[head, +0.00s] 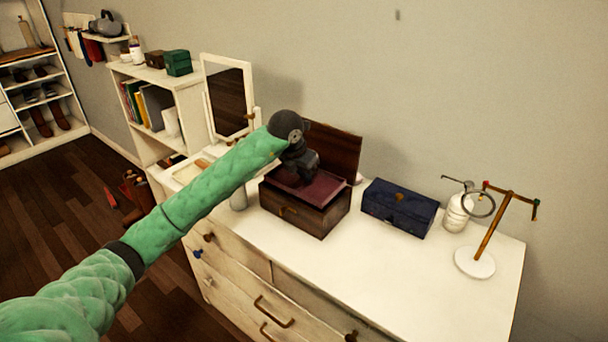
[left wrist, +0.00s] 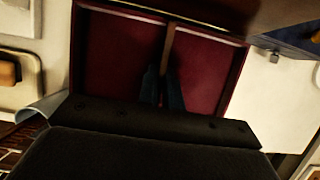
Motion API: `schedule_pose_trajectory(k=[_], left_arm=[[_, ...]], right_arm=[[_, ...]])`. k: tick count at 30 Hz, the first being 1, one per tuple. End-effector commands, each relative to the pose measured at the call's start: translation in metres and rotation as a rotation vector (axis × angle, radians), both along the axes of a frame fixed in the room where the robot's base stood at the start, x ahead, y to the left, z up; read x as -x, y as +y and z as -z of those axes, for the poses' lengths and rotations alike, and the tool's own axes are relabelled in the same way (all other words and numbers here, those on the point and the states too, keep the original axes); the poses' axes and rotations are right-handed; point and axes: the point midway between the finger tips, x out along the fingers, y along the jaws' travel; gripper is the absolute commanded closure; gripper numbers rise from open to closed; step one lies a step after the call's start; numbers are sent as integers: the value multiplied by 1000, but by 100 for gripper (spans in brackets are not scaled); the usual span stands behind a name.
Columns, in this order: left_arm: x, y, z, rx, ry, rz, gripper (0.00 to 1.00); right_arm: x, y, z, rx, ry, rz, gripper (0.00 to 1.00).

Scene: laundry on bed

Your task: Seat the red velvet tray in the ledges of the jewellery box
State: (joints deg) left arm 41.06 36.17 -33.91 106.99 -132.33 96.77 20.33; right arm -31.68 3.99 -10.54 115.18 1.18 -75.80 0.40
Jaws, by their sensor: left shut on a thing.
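The brown wooden jewellery box (head: 308,216) stands on the white dresser with its lid (head: 335,146) open at the back. The red velvet tray (head: 325,186) is at the box opening, near rim height. In the left wrist view, the tray (left wrist: 115,55) shows two dark red compartments with a divider (left wrist: 168,48) between them. My left gripper (head: 303,181) is over the box, pointing down. Its fingers (left wrist: 162,85) are shut on the tray at the divider. The ledges are hidden, and I cannot tell whether the tray rests on them. My right gripper is not in view.
A dark blue box (head: 398,208) stands close to the right of the jewellery box. A white jar (head: 457,212) and a jewellery stand (head: 475,262) are farther right. A mirror (head: 229,98) stands behind on the left. The dresser's front right top is clear.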

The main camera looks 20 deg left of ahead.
Motion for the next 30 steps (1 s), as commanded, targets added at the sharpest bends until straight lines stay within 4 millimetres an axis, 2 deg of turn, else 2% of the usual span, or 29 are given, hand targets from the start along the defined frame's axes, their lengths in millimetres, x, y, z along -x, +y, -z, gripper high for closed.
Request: schedule_pose_trajectory(k=[30], left_arm=[[0,0,-1,0,-1,1,100]], right_arm=[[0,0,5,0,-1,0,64]])
